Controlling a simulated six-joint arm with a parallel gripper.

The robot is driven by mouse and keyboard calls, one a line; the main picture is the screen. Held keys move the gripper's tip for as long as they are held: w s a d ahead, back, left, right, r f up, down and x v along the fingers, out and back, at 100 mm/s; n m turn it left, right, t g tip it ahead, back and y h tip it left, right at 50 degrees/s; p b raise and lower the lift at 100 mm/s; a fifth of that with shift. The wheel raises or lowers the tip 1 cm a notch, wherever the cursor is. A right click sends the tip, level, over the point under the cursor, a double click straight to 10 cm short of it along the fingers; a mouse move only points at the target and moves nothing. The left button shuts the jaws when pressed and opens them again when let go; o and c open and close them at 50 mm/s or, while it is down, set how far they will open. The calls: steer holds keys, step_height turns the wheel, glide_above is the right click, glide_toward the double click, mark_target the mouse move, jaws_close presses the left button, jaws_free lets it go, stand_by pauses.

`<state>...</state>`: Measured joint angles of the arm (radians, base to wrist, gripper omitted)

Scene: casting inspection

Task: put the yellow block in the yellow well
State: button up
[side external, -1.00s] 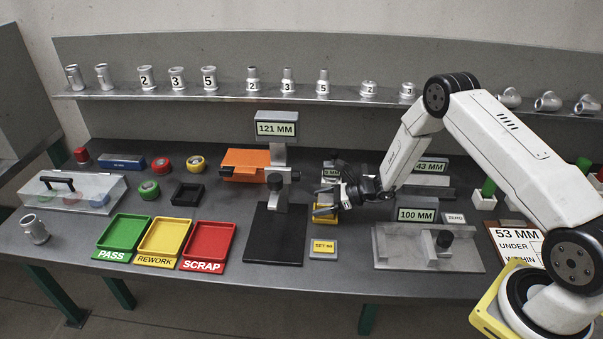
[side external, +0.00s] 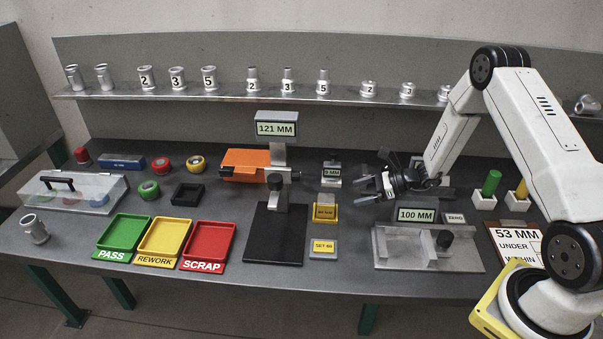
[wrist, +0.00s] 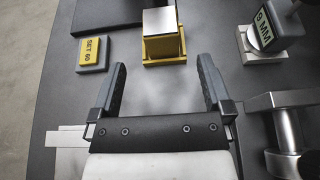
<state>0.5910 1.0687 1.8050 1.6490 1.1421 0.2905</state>
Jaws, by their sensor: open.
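A yellow-fronted block with a bare metal top (wrist: 161,22) sits upright in a yellow cradle (wrist: 164,58) in the wrist view. In the side view the block's labelled yellow face (side external: 325,211) shows above the cradle's front (side external: 324,222). The block's underside is hidden. My gripper (side external: 362,186) is open and empty, to the right of the block and apart from it. In the wrist view the cradle lies beyond and between my open fingertips (wrist: 161,75).
A SET 60 block (side external: 323,248) lies in front of the cradle. The 121 MM gauge (side external: 276,129) stands left, the 100 MM fixture (side external: 430,255) right. Green, yellow and red trays lie further left; the yellow one is the REWORK tray (side external: 163,237). A small display (side external: 332,172) stands behind.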

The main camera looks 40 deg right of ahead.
steer(key=shift+s+d+r, duration=0.1)
steer(key=shift+s+d, duration=0.05)
stand_by(0.5)
steer(key=s+a+r+n+g+h, duration=0.3)
steer(key=s+n, duration=0.5)
steer(key=n, duration=0.5)
steer(key=s+a+r+n+g+h, duration=0.4)
steer(key=s+a+r+n+h, duration=0.2)
steer(key=n, duration=0.8)
steer(key=s+a+r, duration=0.2)
steer(key=s+r, duration=0.1)
steer(key=r, duration=0.1)
steer(key=shift+a+r+h, duration=0.3)
